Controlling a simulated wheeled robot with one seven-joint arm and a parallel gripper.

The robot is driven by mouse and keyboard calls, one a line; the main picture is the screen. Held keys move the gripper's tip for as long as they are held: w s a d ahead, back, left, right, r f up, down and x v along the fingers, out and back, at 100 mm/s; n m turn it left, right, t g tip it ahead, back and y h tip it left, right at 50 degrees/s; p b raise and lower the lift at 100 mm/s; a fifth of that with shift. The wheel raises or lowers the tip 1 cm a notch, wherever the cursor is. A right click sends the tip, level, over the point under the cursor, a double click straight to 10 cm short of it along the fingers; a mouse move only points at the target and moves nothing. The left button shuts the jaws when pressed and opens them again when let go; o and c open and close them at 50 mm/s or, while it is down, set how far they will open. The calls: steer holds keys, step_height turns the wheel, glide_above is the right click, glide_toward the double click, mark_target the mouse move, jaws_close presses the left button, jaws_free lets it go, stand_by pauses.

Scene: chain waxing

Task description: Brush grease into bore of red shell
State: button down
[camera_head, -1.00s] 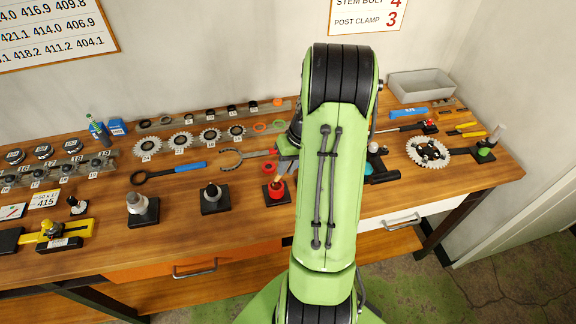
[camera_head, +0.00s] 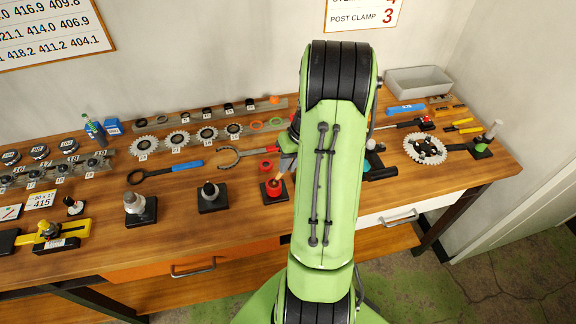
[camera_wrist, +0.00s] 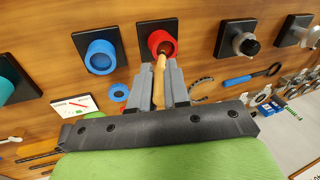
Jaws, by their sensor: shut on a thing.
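The red shell (camera_head: 273,188) stands on a black base plate on the bench, just left of my arm in the head view. It also shows in the wrist view (camera_wrist: 166,38) with its bore facing the camera. My gripper (camera_wrist: 160,85) is shut on a brush with a wooden handle (camera_wrist: 158,85). The brush points at the red shell, and its dark tip (camera_wrist: 163,48) shows at the bore opening. How deep the tip sits in the bore I cannot tell. In the head view my arm hides most of the gripper.
A blue shell (camera_wrist: 100,57) on a black base stands beside the red shell in the wrist view. A grey post (camera_head: 209,194) stands left of the red shell. The bench front (camera_head: 180,238) is clear.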

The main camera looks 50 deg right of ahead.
stand_by(0.4)
steer(key=shift+a+b, duration=0.35)
steer(key=shift+a, duration=0.55)
steer(key=shift+d, duration=0.15)
steer(key=shift+s+d, duration=0.55)
steer(key=shift+d, duration=0.15)
steer(key=shift+w+a, duration=0.1)
